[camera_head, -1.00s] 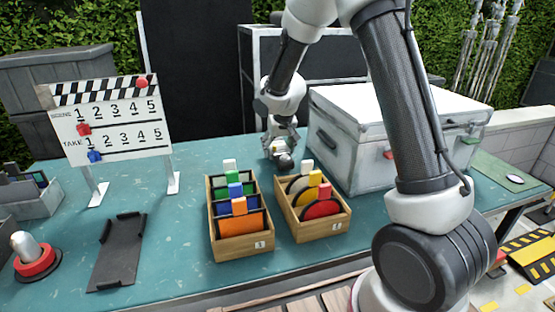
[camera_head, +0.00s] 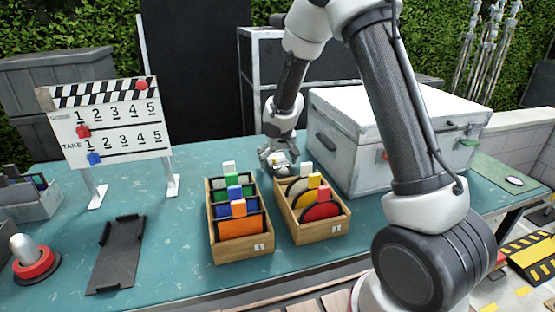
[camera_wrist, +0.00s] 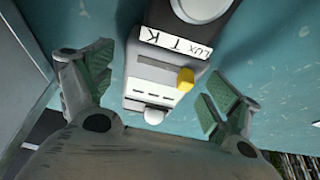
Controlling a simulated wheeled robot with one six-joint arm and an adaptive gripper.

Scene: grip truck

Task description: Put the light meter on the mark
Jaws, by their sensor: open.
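The light meter seems to be the grey device (camera_wrist: 155,83) in the wrist view, with a yellow knob and a pale dome. A strip reading LUX T K (camera_wrist: 177,40) and a dark part with a white disc adjoin it at the top; I cannot tell whether they are one piece. My gripper (camera_wrist: 158,88) is open, its green-padded fingers on either side of the grey device, not visibly closed on it. In the head view my gripper (camera_head: 279,163) is low behind the filter boxes, and the meter is not clear there. I cannot tell which spot is the mark.
Two wooden boxes of coloured discs and plates (camera_head: 242,253) (camera_head: 320,234) stand in front of my gripper. A white case (camera_head: 365,150) is close on its right. A clapperboard (camera_head: 108,122), dark bracketed plate (camera_head: 117,258) and red-based button (camera_head: 34,262) are left. A green mat (camera_head: 490,168) lies far right.

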